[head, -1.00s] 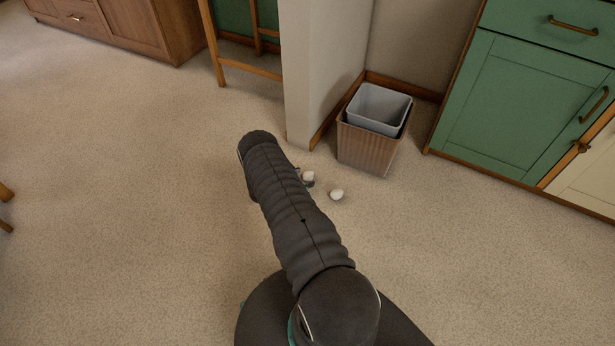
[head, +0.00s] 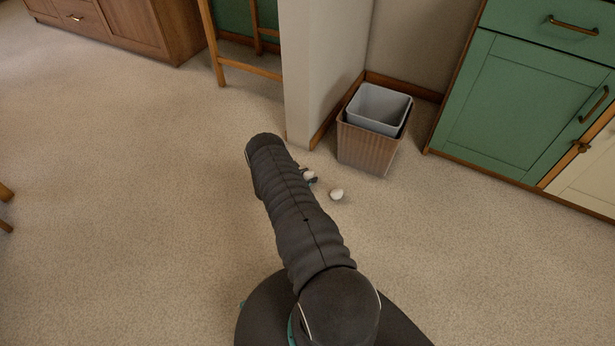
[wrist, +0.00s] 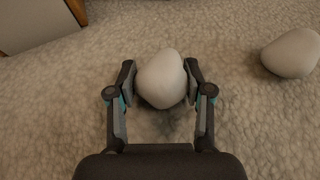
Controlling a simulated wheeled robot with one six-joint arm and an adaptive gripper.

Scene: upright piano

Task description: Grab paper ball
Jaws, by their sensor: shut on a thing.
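A white paper ball (wrist: 161,80) sits between the two fingers of my gripper (wrist: 160,84) in the wrist view, with a finger pad against each side. My gripper is shut on it, close to the carpet. In the head view this paper ball (head: 309,175) shows just right of my arm, which hides most of the gripper. A second white paper ball (head: 337,194) lies on the carpet to the right and nearer; it also shows at the right edge of the wrist view (wrist: 291,53).
A ribbed brown bin (head: 365,150) with a grey liner (head: 379,108) stands beyond the balls, against the wall end (head: 308,75). Green cabinets (head: 520,105) stand at the right. A wooden cabinet (head: 125,25) is at the far left.

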